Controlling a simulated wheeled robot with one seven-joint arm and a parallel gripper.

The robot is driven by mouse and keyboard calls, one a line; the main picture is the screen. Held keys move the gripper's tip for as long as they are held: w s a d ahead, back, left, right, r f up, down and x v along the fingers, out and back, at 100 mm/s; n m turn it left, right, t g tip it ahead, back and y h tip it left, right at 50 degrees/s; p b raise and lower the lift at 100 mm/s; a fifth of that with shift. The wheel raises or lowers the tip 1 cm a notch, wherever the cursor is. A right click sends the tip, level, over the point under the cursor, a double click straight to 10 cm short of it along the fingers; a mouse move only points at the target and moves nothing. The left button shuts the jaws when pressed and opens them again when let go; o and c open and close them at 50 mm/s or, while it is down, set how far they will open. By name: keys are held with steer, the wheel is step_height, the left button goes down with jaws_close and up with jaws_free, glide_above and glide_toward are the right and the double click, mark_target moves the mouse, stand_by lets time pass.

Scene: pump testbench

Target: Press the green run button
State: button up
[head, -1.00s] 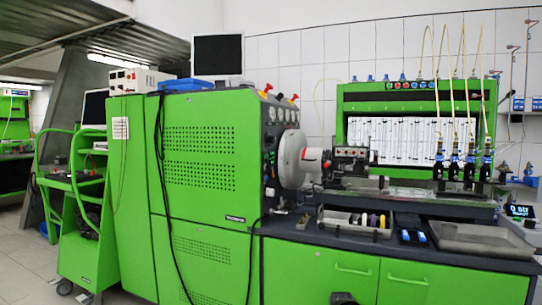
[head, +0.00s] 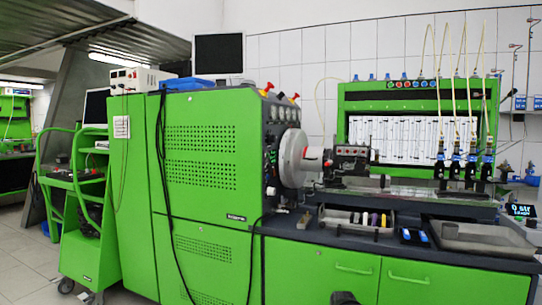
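The green pump test bench (head: 200,205) fills the middle of the head view. Its dark control panel (head: 270,160) is on the right side of the cabinet, seen at a steep angle, with gauges (head: 284,112) and small knobs. A row of small coloured buttons or fittings (head: 412,84) runs along the top of the rear green rack, too small to tell apart. My gripper's fingers do not show. A dark rounded part, perhaps of my arm, pokes up at the bottom edge.
A silver disc (head: 293,158) sticks out beside the panel. A green cart (head: 85,255) stands on the left. Black cables (head: 168,200) hang down the cabinet front.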

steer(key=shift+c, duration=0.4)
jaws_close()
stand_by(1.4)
